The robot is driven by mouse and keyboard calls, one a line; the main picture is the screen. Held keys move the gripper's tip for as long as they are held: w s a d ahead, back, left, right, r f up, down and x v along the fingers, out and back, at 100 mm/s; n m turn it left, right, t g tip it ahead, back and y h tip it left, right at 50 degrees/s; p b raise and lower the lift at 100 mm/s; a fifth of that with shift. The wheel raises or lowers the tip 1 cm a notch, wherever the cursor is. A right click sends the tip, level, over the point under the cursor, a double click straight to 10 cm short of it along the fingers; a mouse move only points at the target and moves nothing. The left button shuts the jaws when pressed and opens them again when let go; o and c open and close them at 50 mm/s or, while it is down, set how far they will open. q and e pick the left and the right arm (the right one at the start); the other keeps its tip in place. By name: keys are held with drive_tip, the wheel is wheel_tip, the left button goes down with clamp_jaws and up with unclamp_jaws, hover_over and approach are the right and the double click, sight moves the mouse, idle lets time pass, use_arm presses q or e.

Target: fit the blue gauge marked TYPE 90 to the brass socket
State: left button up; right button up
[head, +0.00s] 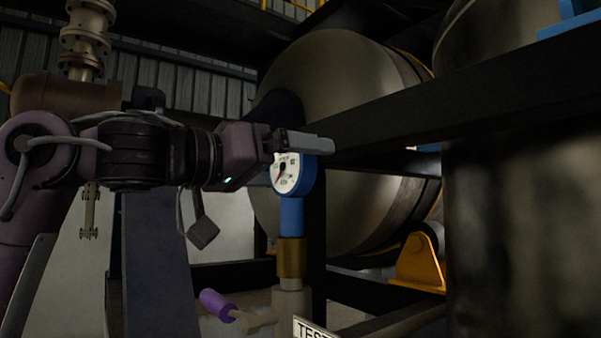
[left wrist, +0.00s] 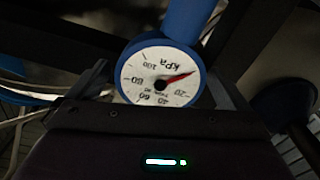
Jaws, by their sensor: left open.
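The blue gauge (head: 308,178) has a white dial and stands upright, its blue stem going down into the top of the brass socket (head: 291,257). How deep the stem sits cannot be told. In the left wrist view the gauge (left wrist: 160,76) shows a kPa dial with a red needle; its small type marking is too blurred to read surely. My left gripper (head: 298,150) is open at the gauge's head, one finger showing across its top. In the wrist view the dial lies between the spread fingers. My right gripper is not in view.
A purple-handled valve (head: 217,305) sticks out left below the socket. A sign reading TEST (head: 315,329) is at the bottom edge. A dark steel beam (head: 430,100) and post stand close right of the gauge, with a large drum (head: 345,80) behind.

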use_arm(q)
drive_tip(key=b+v, duration=0.1)
drive_tip(key=v, duration=0.4)
drive_tip(key=shift+s+a+f+b, duration=0.1)
drive_tip(key=shift+s+a+b, duration=0.1)
drive_tip(key=shift+b, duration=0.2)
drive_tip(key=shift+a, duration=0.1)
